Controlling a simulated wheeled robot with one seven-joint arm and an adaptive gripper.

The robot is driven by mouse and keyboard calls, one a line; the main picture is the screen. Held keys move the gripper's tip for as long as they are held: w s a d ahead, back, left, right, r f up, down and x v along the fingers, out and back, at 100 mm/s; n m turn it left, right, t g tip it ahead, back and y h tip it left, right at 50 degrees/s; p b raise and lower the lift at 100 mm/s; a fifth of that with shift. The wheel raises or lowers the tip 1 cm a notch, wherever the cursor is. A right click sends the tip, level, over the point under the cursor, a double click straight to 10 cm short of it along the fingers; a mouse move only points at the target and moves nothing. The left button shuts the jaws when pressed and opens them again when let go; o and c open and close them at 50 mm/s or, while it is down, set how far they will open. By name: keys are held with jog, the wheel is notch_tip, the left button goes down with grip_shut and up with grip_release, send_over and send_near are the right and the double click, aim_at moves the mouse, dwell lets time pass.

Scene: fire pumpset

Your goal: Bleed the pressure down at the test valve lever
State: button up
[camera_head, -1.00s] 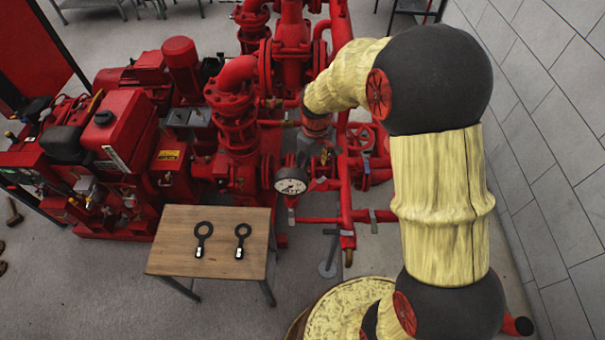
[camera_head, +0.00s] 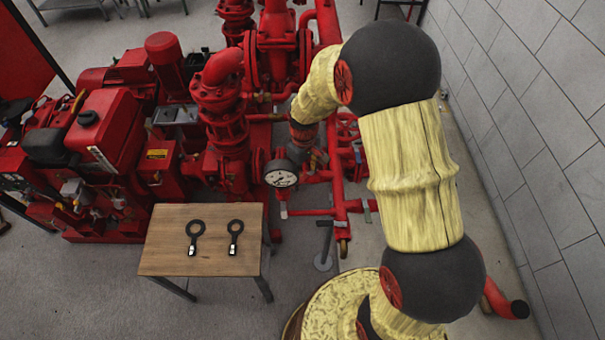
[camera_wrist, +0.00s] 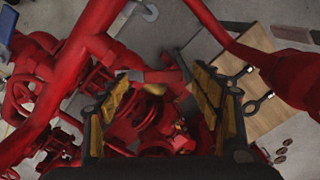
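My gripper (camera_wrist: 165,98) is open in the wrist view, with its yellow-padded fingers wide apart and nothing held between them. Red pipework and a short pipe with a brass-coloured end (camera_wrist: 155,88) lie beyond the gap. I cannot surely pick out the test valve lever; small red and brass fittings (camera_wrist: 180,126) show low between the fingers, blurred and dark. In the head view my gripper (camera_head: 299,152) points down beside the white-faced pressure gauge (camera_head: 281,174), over the red pipes. Its fingertips are hard to make out there, and it hides some fittings behind it.
A small wooden table (camera_head: 165,255) holds two black ring-ended tools (camera_head: 194,237) (camera_head: 235,237). The red engine (camera_head: 105,130) stands at left. Red pipes (camera_head: 338,190) crowd around the gripper. A grey block wall (camera_head: 540,130) bounds the right side.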

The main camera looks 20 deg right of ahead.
jog(key=shift+c, duration=1.3)
jog(key=c, duration=1.3)
